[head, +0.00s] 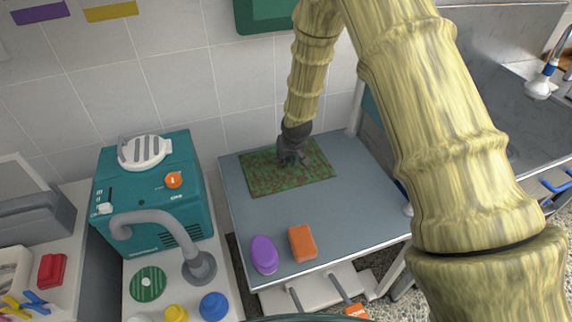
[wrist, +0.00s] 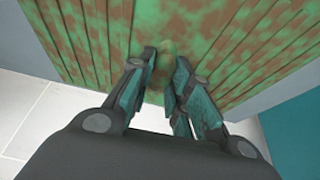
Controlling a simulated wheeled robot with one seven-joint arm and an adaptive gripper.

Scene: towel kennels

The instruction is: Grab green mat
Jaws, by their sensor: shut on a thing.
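The green mat (head: 262,175), mottled green and brown with ribs, lies on the back left of the grey table (head: 300,218). My gripper (head: 291,158) is over the mat's upper middle, at its surface. In the wrist view the mat (wrist: 95,40) fills the upper part, and my gripper's fingers (wrist: 168,75) are closed in on a small part of it. The exact pinched part is hidden between the fingertips.
A purple oval object (head: 264,254) and an orange block (head: 302,243) lie at the table's front edge. A teal machine (head: 150,200) stands to the left. A metal sink (head: 505,100) is to the right. The table's middle is clear.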

